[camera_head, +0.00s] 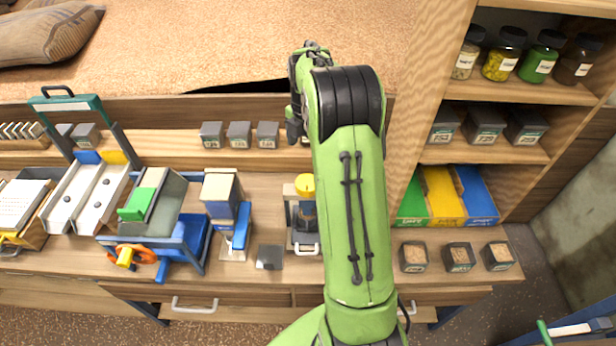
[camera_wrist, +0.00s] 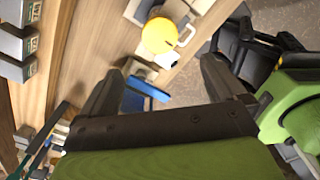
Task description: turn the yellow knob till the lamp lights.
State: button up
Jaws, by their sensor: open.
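A round yellow knob (camera_head: 305,185) tops a small dark and grey unit on the bench, just left of my arm, which covers part of the unit. The knob also shows in the wrist view (camera_wrist: 159,36), with a small white part below it. Another yellow grip (camera_head: 125,257) sits on an orange handwheel at the bench's left front; I cannot tell from looks alone which is the task's knob. My gripper (camera_wrist: 160,72) is open and empty, its fingers apart below the round knob in the picture and not visibly touching it. I cannot make out a lamp.
A blue bucket-like machine (camera_head: 193,236) and a unit with a blue lever (camera_head: 240,228) stand left of the round knob. A grey block (camera_head: 269,257) lies near the front. Small labelled boxes (camera_head: 239,134) line the back ledge. Shelves with jars (camera_head: 503,53) rise at right.

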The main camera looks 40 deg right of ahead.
aim_at(307, 182)
notch_tip(307, 182, down, 13)
jog(key=shift+f+p, duration=0.15)
jog(key=shift+p, duration=0.2)
jog(key=c, duration=1)
jog(key=shift+c, duration=0.2)
